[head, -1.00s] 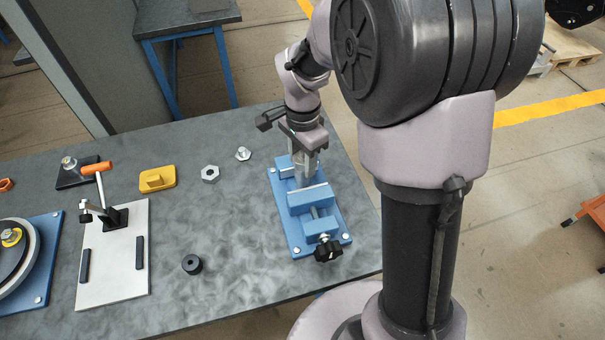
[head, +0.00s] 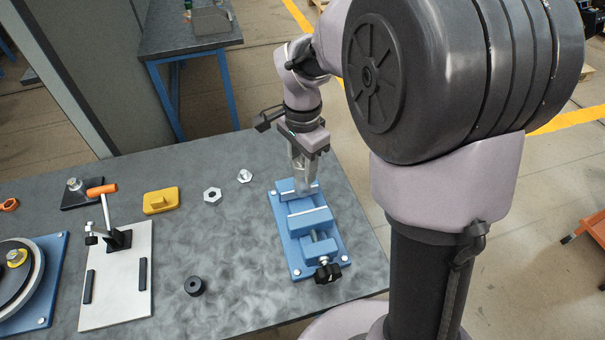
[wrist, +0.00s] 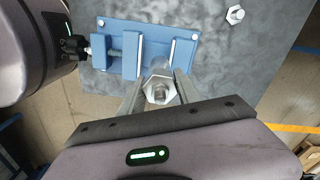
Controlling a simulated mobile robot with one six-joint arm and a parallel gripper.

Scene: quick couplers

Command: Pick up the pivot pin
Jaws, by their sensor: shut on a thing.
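The pivot pin looks like a silver round pin with a hex head (wrist: 159,91). In the wrist view it sits between the two fingers of my gripper (wrist: 159,95), which is shut on it. In the head view my gripper (head: 303,172) points down over the far end of the blue vise (head: 308,218). The vise also shows in the wrist view (wrist: 129,60). The fingers hide most of the pin in the head view. I cannot tell whether its lower end touches the vise.
A hex bolt (head: 244,176), a hex nut (head: 212,195), a yellow block (head: 161,200) and a black ring (head: 194,286) lie left of the vise. A toggle clamp on a pale plate (head: 119,300) stands farther left. The table (head: 240,250) is bare between them.

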